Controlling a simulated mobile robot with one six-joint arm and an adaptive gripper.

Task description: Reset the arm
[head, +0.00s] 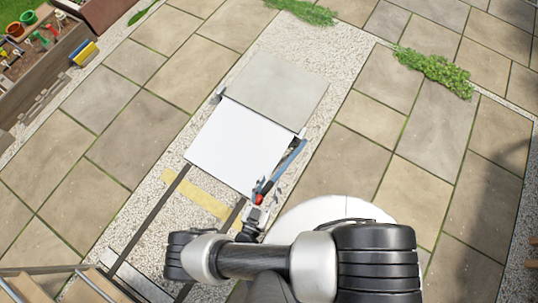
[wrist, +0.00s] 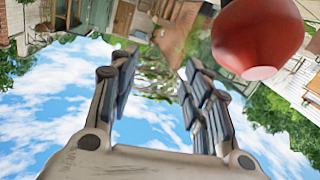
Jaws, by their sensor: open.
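My gripper shows in the wrist view (wrist: 160,65) with its two fingers spread and nothing between them. Sky and upside-down buildings and trees lie beyond the fingers. In the head view my gripper is small, at the near right corner of a white square top (head: 235,145). A small red thing (head: 258,199) shows beside it there. A rounded reddish thing (wrist: 257,38) is close to the camera at the upper right of the wrist view, outside the fingers. I cannot tell whether these are the same thing.
A grey slab (head: 275,88) adjoins the white top. A blue-grey bar (head: 287,162) runs along its right side. Pale gravel (head: 300,38) and paving stones (head: 160,130) surround it. A wooden planter (head: 38,75) with coloured pots stands at the upper left. Green plants (head: 435,70) grow at the upper right.

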